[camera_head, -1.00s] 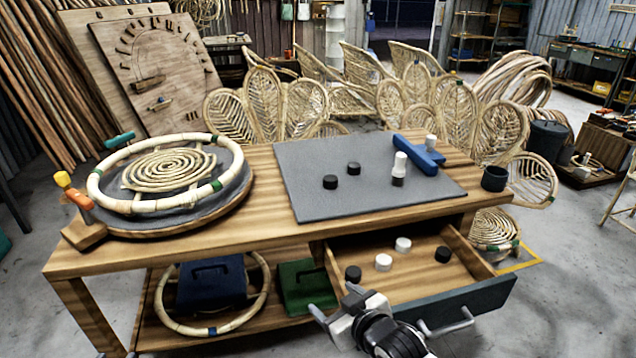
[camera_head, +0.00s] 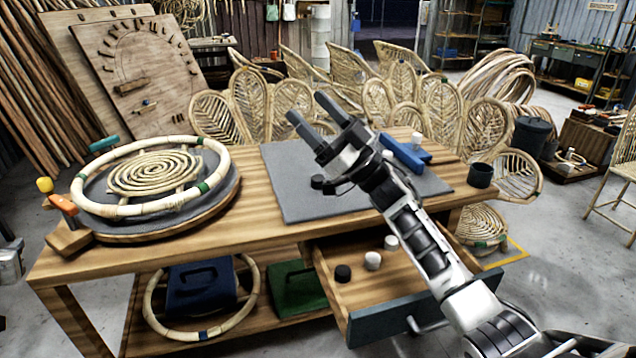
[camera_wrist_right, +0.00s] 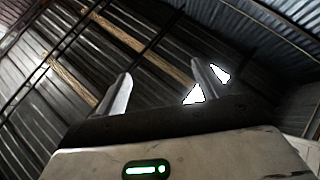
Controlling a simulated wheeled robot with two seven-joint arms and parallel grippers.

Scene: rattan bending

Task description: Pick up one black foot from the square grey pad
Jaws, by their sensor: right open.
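The square grey pad (camera_head: 290,190) lies on the wooden bench top. One black foot (camera_head: 318,182) shows on it just below my right gripper's body. The other black foot on the pad is hidden behind the gripper, and the white piece there is mostly hidden too. My right gripper (camera_head: 306,106) is open and empty, raised over the pad with its fingers pointing up and to the left. In the right wrist view the two fingers (camera_wrist_right: 160,85) stand apart against the roof, with nothing between them. My left gripper's fingers are not in view.
The open drawer (camera_head: 380,325) below holds a black foot (camera_head: 342,273) and white feet (camera_head: 372,260). A round rattan jig (camera_head: 155,175) fills the bench's left side.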

